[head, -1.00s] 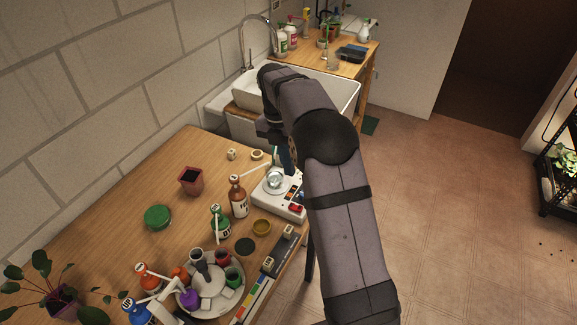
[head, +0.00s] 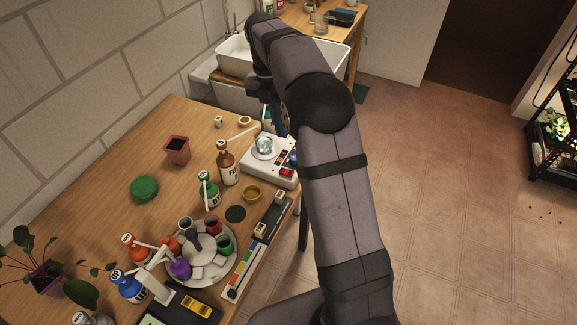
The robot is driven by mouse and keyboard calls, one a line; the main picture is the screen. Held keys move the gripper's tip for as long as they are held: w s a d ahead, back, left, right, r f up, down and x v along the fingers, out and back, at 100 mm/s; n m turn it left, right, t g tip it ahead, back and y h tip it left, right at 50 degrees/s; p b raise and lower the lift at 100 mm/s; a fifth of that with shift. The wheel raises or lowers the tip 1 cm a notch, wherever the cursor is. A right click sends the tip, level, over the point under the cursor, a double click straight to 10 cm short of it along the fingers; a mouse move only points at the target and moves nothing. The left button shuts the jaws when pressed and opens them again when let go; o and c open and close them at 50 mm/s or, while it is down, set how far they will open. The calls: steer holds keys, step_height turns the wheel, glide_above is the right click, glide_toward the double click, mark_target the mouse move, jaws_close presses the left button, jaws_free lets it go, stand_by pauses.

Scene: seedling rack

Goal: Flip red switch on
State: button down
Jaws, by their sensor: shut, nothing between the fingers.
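The red switch (head: 286,172) is a small rocker at the front right corner of a white device (head: 256,170) with a round glass-like top piece. The device sits near the table's right edge. I cannot tell the rocker's position. My gripper (head: 281,122) shows only in part, beyond the device and above the table edge, mostly covered by my own arm. It is shut and empty, and apart from the red switch. Its fingertips are hard to make out.
A brown bottle (head: 228,165) and a green bottle (head: 209,194) stand left of the device. A round tray (head: 212,272) of small pots is nearer. A white sink (head: 232,52) lies behind.

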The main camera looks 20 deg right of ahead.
mark_target(292, 172)
stand_by(0.4)
steer(key=f+p, duration=0.1)
steer(key=f, duration=0.3)
steer(key=s+d+f+p, duration=0.1)
steer(key=f, duration=0.4)
steer(key=f+p, duration=0.2)
steer(key=f, duration=0.2)
steer(key=shift+s+d+f, duration=0.3)
steer(key=shift+f, duration=0.1)
steer(key=shift+s+d+f, duration=0.15)
steer(key=shift+s+f, duration=0.05)
steer(key=shift+f, duration=0.2)
steer(key=shift+r, duration=0.15)
steer(key=shift+w, duration=0.1)
